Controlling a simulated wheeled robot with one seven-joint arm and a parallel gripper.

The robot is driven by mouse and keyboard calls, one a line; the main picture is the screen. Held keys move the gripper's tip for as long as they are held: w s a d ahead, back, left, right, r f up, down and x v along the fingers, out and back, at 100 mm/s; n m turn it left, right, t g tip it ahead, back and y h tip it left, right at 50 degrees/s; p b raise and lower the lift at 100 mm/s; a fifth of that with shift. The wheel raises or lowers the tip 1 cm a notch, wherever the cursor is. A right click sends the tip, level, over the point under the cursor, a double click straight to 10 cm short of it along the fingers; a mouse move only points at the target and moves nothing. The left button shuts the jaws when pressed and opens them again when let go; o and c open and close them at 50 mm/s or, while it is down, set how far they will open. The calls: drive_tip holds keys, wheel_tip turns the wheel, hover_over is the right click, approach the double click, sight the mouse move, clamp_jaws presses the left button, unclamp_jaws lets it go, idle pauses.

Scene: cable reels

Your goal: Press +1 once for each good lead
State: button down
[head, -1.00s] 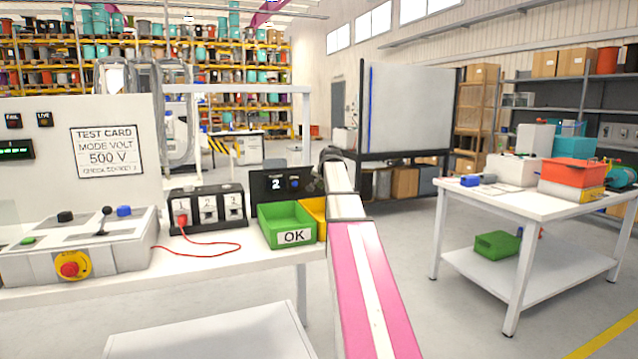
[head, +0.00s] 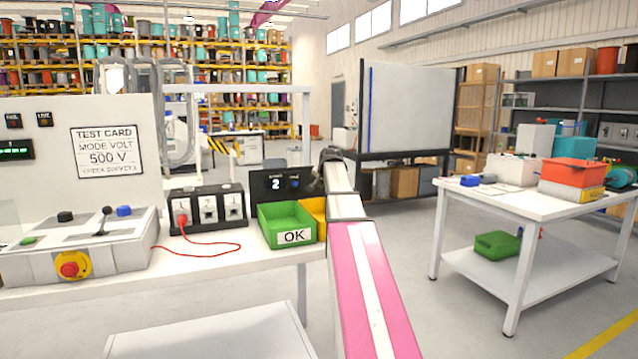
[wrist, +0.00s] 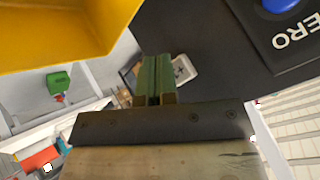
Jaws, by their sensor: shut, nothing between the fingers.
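The black counter box (head: 265,185) stands at the back of the bench and its display reads 2. Its blue button (head: 295,184) shows at the right; in the wrist view the blue button (wrist: 281,4) is labelled ZERO. My gripper (wrist: 157,60) is shut and empty, with its green fingers in front of the box's dark face. A pale plate with a plus mark (wrist: 185,69) lies behind the fingers, partly hidden by them. Whether the fingertips touch it I cannot tell. In the head view my gripper (head: 314,181) is at the box's right end.
A green OK bin (head: 286,224) and a yellow bin (head: 314,212) stand in front of the box. The yellow bin (wrist: 60,30) is close to the fingers. A red lead (head: 215,250) is plugged into the socket block (head: 207,208). A test panel (head: 80,150) stands left.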

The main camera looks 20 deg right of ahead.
drive_tip(key=shift+w, duration=0.45)
drive_tip(key=shift+w, duration=0.4)
idle(0.7)
idle(0.4)
drive_tip(key=shift+s, duration=0.85)
drive_tip(key=shift+s+d, duration=0.1)
drive_tip(key=shift+s, duration=2.4)
